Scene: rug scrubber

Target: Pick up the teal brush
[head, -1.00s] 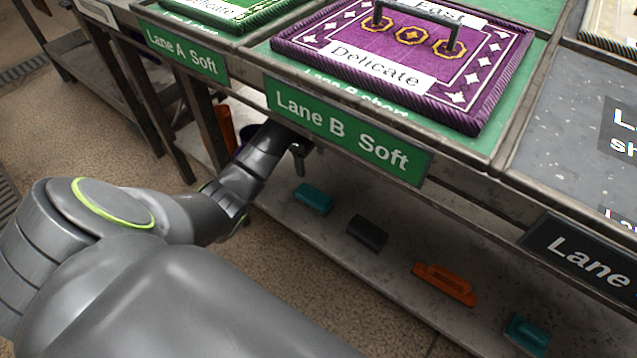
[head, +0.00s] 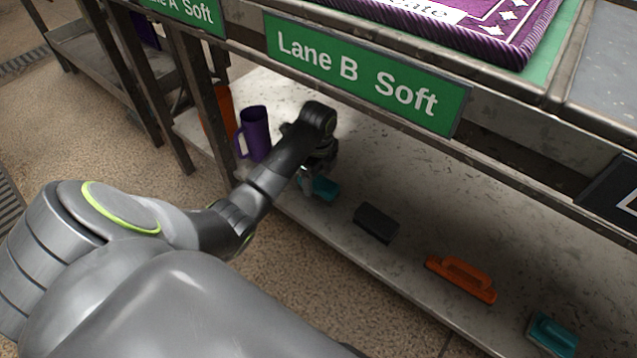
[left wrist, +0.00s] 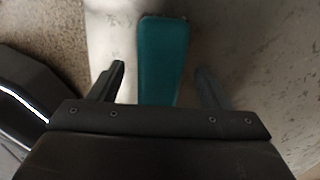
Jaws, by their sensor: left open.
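A teal brush (head: 325,188) lies on the lower shelf under the Lane B sign, partly hidden by my left gripper in the head view. My left gripper (head: 308,178) is just above it at the shelf's front. In the left wrist view the teal brush (left wrist: 162,58) lies lengthwise between the two open fingers of my left gripper (left wrist: 160,82), with a gap on either side. A second teal brush (head: 552,333) lies farther right on the same shelf. My right gripper is not in view.
On the lower shelf (head: 330,232), a black block (head: 376,222) and an orange handled tool (head: 461,278) lie to the right. A purple mug (head: 255,133) and an orange object (head: 222,112) stand to the left. The table edge with the Lane B sign (head: 362,72) overhangs the shelf.

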